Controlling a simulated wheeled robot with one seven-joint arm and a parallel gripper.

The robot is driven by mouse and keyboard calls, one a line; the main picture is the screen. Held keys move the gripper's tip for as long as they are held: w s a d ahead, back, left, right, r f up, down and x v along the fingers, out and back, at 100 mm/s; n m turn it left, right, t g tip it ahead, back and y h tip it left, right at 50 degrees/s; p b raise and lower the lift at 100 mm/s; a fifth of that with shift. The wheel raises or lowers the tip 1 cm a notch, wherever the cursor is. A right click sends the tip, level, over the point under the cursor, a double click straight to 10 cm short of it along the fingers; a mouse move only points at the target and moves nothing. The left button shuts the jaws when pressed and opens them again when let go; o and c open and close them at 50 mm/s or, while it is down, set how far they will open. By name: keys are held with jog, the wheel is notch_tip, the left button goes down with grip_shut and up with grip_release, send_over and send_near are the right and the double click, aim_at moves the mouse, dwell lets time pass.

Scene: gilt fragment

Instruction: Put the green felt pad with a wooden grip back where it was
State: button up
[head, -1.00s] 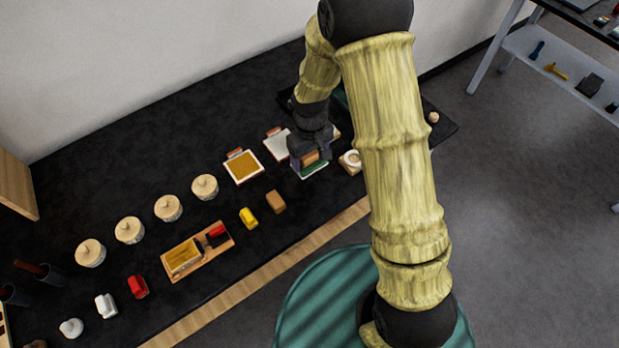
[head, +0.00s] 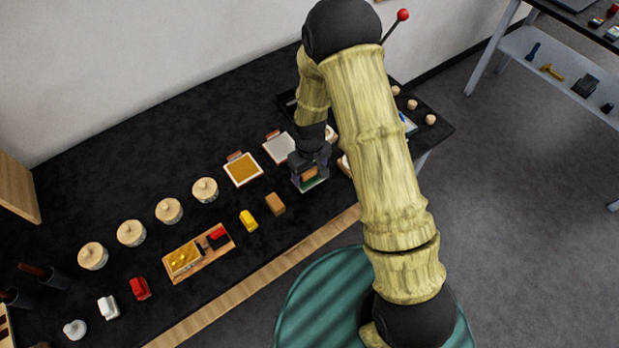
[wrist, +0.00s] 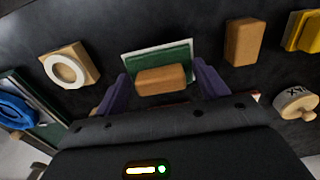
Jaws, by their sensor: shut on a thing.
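The green felt pad (wrist: 185,52) with its wooden grip (wrist: 162,80) is between the two purple fingers of my gripper (wrist: 163,88) in the wrist view. My gripper is shut on the wooden grip. In the head view my gripper (head: 309,174) is over the black table, with the pad's green edge (head: 316,186) showing below it. A pale border shows along the pad's edges. I cannot tell whether the pad touches the table.
A tan block (head: 275,203) and a yellow block (head: 248,220) stand to the left. A white-framed tray (head: 279,147) and an ochre tray (head: 243,169) lie behind. A wooden block with a white ring (wrist: 70,69) is close by.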

aim_at(309, 180)
jog(key=shift+f+p, duration=0.6)
jog(key=shift+f, duration=1.5)
jog(key=shift+f, duration=0.1)
jog(key=o, duration=0.9)
notch_tip(309, 180, up, 12)
jog(key=b, duration=0.3)
jog(key=shift+r, duration=0.2)
jog(key=s+d+r+m+t, duration=0.1)
jog(key=s+d+r+m, duration=0.1)
jog(key=s+d+r, duration=0.2)
jog(key=s+d+r+m, duration=0.2)
jog(key=s+d+r, duration=0.2)
jog(key=d, duration=0.1)
jog(key=s+d+r+m+t, duration=0.1)
jog(key=s+d+r+m, duration=0.1)
jog(key=s+d+r, duration=0.2)
jog(key=shift+s+d+m+t, duration=0.15)
jog(key=shift+d+m+t, duration=0.15)
jog(key=shift+m, duration=0.1)
